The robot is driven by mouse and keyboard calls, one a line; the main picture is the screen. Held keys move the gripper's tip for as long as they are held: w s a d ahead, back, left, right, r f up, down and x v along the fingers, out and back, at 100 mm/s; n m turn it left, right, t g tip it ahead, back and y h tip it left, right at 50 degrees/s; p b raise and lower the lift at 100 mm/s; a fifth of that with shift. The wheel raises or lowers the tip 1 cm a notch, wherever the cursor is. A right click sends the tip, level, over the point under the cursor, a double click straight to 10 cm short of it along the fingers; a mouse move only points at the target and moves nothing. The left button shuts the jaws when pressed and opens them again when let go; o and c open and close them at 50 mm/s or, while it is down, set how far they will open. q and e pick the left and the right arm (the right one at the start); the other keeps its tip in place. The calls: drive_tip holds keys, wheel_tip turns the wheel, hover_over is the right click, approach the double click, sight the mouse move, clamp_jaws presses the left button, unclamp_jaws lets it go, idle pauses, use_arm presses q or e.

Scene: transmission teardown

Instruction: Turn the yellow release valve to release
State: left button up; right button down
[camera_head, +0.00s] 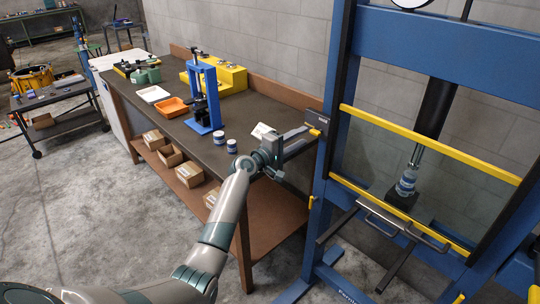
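A small yellow piece (315,132), which looks like the release valve, sits on the left post of the blue shop press (335,150), just below a grey box. My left gripper (303,138) reaches in from the left, with its fingertips close beside the yellow piece. The two fingers look parted, with nothing seen between them. I cannot tell whether they touch the valve. My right gripper is not in view.
The press's yellow guard bars (430,145) and grey handle (400,225) stand right of my gripper. A workbench (180,128) behind holds a blue arbor press (205,95), an orange tray (171,108) and two small cans (219,138). Cardboard boxes (190,174) fill its shelf.

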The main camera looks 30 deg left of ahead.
use_arm(q)
drive_tip(key=b+v, duration=0.2)
drive_tip(key=v, duration=1.2)
drive_tip(key=shift+w, duration=0.1)
